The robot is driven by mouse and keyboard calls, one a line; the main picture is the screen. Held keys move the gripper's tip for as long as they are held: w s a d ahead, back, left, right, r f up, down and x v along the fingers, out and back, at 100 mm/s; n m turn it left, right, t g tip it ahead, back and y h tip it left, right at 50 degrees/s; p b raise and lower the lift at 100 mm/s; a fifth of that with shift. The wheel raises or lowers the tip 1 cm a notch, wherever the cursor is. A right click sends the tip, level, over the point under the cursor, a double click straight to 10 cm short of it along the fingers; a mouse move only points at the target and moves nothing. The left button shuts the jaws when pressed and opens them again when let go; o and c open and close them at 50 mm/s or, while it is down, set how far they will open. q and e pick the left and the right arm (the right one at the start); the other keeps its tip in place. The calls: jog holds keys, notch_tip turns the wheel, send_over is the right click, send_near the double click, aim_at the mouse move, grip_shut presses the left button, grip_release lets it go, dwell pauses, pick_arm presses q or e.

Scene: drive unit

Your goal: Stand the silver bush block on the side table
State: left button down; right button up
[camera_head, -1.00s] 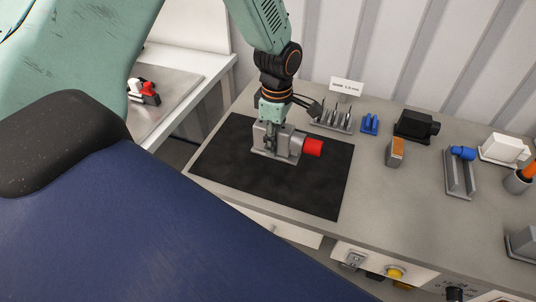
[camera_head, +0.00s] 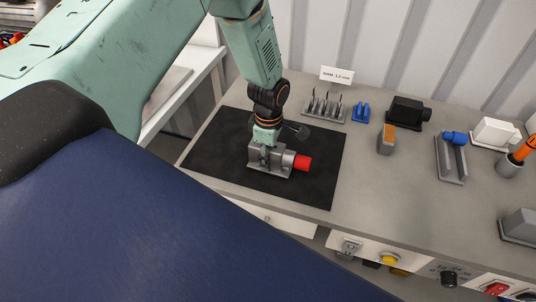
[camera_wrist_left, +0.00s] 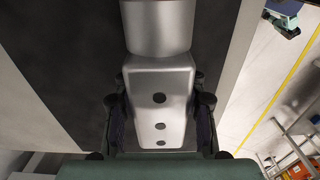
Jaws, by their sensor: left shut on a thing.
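The silver bush block (camera_head: 268,161) is a grey metal block with a round barrel and a red end (camera_head: 302,163) pointing right. It is over the black mat on the workbench; I cannot tell whether it touches the mat. My left gripper (camera_head: 263,150) comes down from above and is shut on the block. In the left wrist view the block (camera_wrist_left: 160,105), with several dark holes in its face, sits between the two fingers, its barrel beyond. The side table (camera_head: 207,62), white with a grey top, stands at left, partly hidden by my arm. My right gripper is not in view.
The black mat (camera_head: 315,190) lies on the grey workbench (camera_head: 365,195). Behind and right stand a pin rack (camera_head: 324,108), blue piece (camera_head: 361,112), black unit (camera_head: 407,112), orange-topped block (camera_head: 386,140) and blue-capped bracket (camera_head: 450,160). A gap separates bench and side table.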

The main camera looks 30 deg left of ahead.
pick_arm(q)
jog(key=shift+w, duration=0.2)
jog(key=shift+s+a+f, duration=0.1)
jog(key=shift+s+a, duration=0.05)
jog(key=shift+a, duration=0.1)
jog(key=c, duration=1.1)
grip_release()
jog(key=shift+s+a, duration=0.2)
jog(key=shift+c, duration=0.2)
jog(key=shift+o, duration=0.7)
jog(key=shift+s, duration=0.1)
jog(key=shift+o, duration=0.8)
jog(key=shift+d, duration=0.1)
jog(key=shift+o, duration=0.4)
jog(key=shift+w+d, duration=0.3)
jog(key=shift+a, duration=0.15)
jog(key=shift+a+r, duration=0.15)
jog(key=shift+r, duration=0.1)
jog(key=r, duration=1.1)
jog(key=shift+s+r, duration=0.2)
jog(key=shift+r, duration=0.25)
jog(key=shift+w+d, duration=0.15)
jog(key=shift+d, duration=0.05)
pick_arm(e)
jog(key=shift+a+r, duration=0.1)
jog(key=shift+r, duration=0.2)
